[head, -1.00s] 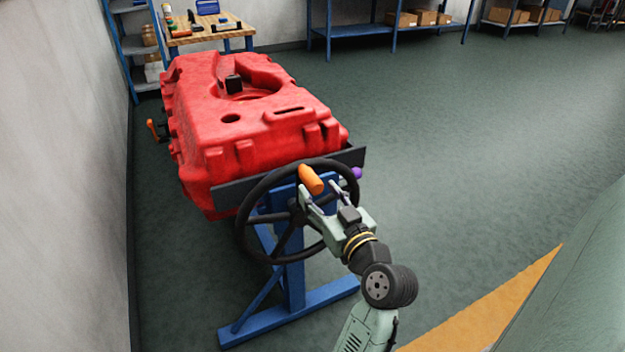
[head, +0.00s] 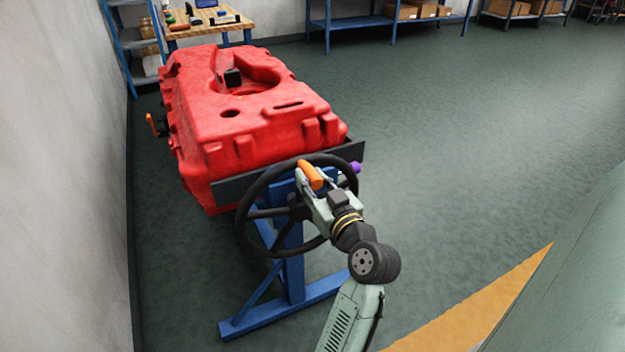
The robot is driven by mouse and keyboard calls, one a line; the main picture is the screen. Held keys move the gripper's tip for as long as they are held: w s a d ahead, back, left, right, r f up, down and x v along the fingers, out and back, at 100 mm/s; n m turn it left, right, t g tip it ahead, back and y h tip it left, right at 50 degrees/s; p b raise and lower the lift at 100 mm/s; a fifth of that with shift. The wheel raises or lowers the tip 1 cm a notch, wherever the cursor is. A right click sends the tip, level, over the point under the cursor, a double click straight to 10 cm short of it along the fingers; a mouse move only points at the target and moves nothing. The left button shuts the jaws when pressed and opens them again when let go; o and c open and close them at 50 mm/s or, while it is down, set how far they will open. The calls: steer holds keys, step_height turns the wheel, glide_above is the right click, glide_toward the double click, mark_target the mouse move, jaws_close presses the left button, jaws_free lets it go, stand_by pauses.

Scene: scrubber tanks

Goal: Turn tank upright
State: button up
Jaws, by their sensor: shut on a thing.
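The red tank (head: 250,125) lies flat on its blue stand (head: 293,275), its broad face with a large round recess turned up. A dark bar (head: 237,187) runs across its near end. A black handwheel (head: 248,240) is mounted on the near end of the stand, with an orange handle (head: 310,176) at its upper right rim. My gripper (head: 310,186) is at that handle, shut on it from the near right side. The fingers partly hide the handle's base. A purple knob (head: 350,168) is just right of the handle.
A grey wall (head: 65,190) is close on the left. A wooden workbench (head: 208,22) with tools stands behind the tank, and blue shelves (head: 385,20) with boxes line the back. The green floor (head: 470,130) on the right is clear.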

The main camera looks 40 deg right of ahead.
jaws_close()
steer(key=shift+w, duration=0.1)
stand_by(0.4)
steer(key=shift+d, duration=0.2)
